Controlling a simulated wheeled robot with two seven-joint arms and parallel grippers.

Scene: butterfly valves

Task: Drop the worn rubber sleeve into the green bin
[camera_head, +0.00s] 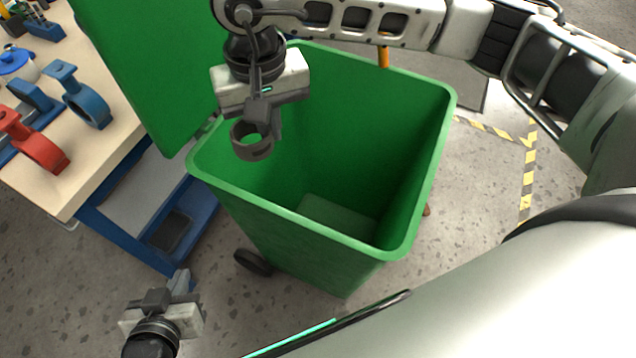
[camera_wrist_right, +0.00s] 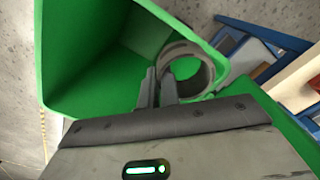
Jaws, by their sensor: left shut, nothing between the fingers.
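The worn rubber sleeve (camera_head: 250,152) is a dark grey ring with an open centre. My right gripper (camera_head: 262,120) points down and is shut on the sleeve, holding it above the left part of the green bin's mouth. In the right wrist view, the fingers (camera_wrist_right: 157,92) pinch one side of the sleeve (camera_wrist_right: 212,72), with the bin behind it. The green bin (camera_head: 420,185) stands open and its visible floor is empty. My left gripper (camera_head: 182,282) is shut and empty, low at the left, outside the bin.
The bin's green lid (camera_head: 150,70) hangs open at the left. Beyond it, a workbench (camera_head: 100,150) with a blue frame holds red (camera_head: 35,145) and blue (camera_head: 85,98) valve parts. Yellow-black tape (camera_head: 528,165) marks the floor at the right.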

